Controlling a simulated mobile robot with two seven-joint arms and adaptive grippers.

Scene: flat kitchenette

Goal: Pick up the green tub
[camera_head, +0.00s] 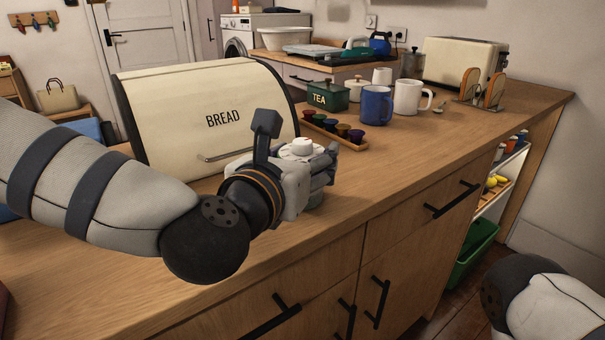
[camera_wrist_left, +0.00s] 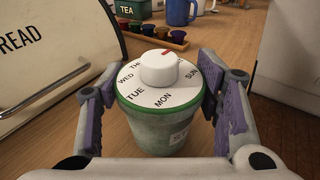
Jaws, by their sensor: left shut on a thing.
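The green tub (camera_wrist_left: 160,125) has a white lid with weekday names and a white knob with a red mark. In the head view its lid (camera_head: 302,147) and a bit of its green side show, the rest being hidden by my left gripper (camera_head: 312,172). The tub is upright in front of the bread bin. My left gripper is shut on it, with one finger on each side in the left wrist view. I cannot tell whether its base touches the counter. Only part of my right arm shows at the lower right; its gripper is out of view.
The cream bread bin (camera_head: 205,115) stands close behind the tub. A tray of coloured pods (camera_head: 335,132), a green tea tin (camera_head: 327,96), a blue mug (camera_head: 376,105) and a white mug (camera_head: 410,97) stand farther back. The counter (camera_head: 440,145) is clear at the right front.

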